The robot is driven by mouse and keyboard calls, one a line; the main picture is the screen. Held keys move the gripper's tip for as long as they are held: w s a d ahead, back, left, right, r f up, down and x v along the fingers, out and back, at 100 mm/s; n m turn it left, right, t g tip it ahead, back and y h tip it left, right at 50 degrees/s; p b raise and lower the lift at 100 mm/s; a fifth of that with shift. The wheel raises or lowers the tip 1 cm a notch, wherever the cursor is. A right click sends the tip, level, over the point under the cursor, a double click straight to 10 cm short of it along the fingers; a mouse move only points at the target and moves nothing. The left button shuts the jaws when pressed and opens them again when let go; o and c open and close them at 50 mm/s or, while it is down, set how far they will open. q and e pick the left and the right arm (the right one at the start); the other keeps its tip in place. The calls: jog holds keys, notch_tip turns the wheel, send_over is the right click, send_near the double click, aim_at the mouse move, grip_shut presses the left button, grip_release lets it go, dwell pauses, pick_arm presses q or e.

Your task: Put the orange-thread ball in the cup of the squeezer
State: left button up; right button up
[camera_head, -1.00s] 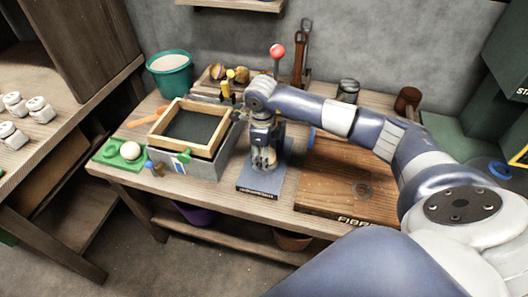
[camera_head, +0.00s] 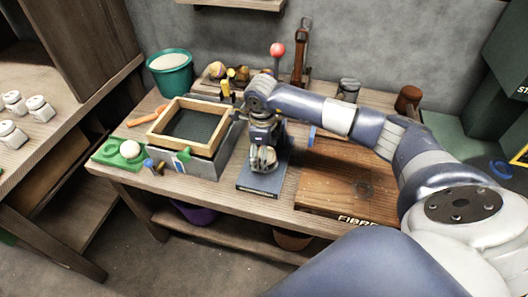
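My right gripper (camera_head: 264,162) points down over the blue base plate (camera_head: 258,187) of what looks like the squeezer. The red knob (camera_head: 277,49) of a lever rises behind my wrist. The squeezer's cup is hidden behind the gripper. The fingers are small and overlap the squeezer, so I cannot tell whether they are open or hold a ball. Several small yellowish and brownish balls (camera_head: 217,70) lie in a wooden holder behind the screen frame; I cannot tell whether any has orange thread. My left gripper is not in view.
A wooden mould frame (camera_head: 157,129) sits on a grey vat left of the squeezer. A green tray (camera_head: 104,152) with a white ball is at the front left. A teal bucket (camera_head: 169,75) stands behind. A wooden board marked FIBRE (camera_head: 335,190) lies to the right.

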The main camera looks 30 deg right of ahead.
jog(key=shift+r, duration=0.1)
notch_tip(320, 180, up, 12)
jog(key=shift+s+a, duration=0.4)
jog(key=shift+a, duration=0.05)
